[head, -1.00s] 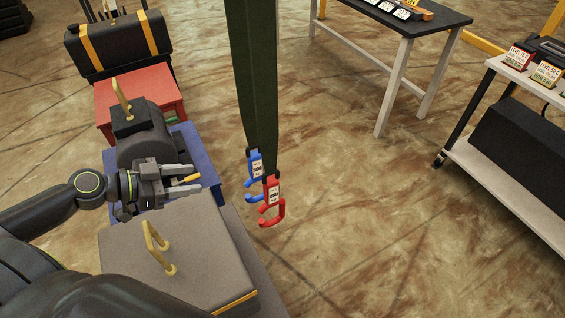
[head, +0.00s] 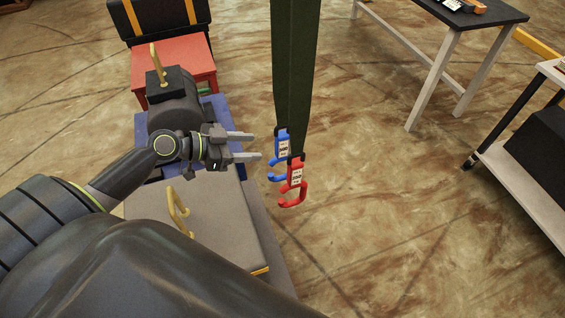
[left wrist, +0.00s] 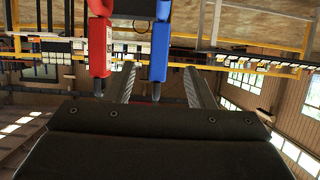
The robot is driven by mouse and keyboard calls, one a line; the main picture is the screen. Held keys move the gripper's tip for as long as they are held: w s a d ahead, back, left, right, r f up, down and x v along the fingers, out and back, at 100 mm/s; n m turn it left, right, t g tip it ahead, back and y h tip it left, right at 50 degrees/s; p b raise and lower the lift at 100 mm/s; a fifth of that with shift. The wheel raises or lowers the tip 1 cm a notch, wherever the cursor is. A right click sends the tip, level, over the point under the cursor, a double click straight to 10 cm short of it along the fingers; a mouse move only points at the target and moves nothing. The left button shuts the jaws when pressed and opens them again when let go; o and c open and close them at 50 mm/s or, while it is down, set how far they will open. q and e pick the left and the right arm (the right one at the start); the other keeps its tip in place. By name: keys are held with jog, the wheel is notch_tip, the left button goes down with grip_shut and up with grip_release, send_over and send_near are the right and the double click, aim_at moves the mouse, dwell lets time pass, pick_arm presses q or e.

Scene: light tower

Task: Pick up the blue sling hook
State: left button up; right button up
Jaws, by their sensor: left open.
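The blue sling hook (head: 281,147) hangs from a dark green strap (head: 294,70) in the head view. The red sling hook (head: 295,182) hangs close beside it, slightly lower and to the right. My left gripper (head: 256,146) is open, its two fingers pointing right at the blue hook, with a small gap visible in the head view. In the left wrist view the blue hook (left wrist: 160,50) appears just beyond and between the fingers (left wrist: 157,85), and the red hook (left wrist: 100,45) is left of it, near the left finger. My right gripper is not in view.
A grey case (head: 215,215) with a yellow handle lies below my left arm. A dark cylinder-shaped load (head: 178,110) and a red box (head: 190,72) stand behind it. A table (head: 470,18) and a shelf cart (head: 530,190) are at right. The floor between is clear.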

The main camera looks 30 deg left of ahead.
aim_at(276, 146)
pick_arm(q)
jog(key=p+x, duration=0.1)
jog(key=x, duration=0.3)
jog(key=shift+w+d, duration=0.2)
jog(key=shift+p+x, duration=1.2)
jog(key=shift+x, duration=1.4)
jog(key=shift+d+f, duration=0.1)
jog(key=shift+f, duration=0.3)
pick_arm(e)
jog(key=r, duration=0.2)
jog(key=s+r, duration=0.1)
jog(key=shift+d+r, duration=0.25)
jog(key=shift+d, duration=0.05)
pick_arm(q)
jog(key=c, duration=1)
jog(key=shift+w+r, duration=0.1)
grip_shut()
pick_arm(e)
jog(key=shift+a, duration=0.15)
pick_arm(q)
jog(key=shift+r, duration=0.1)
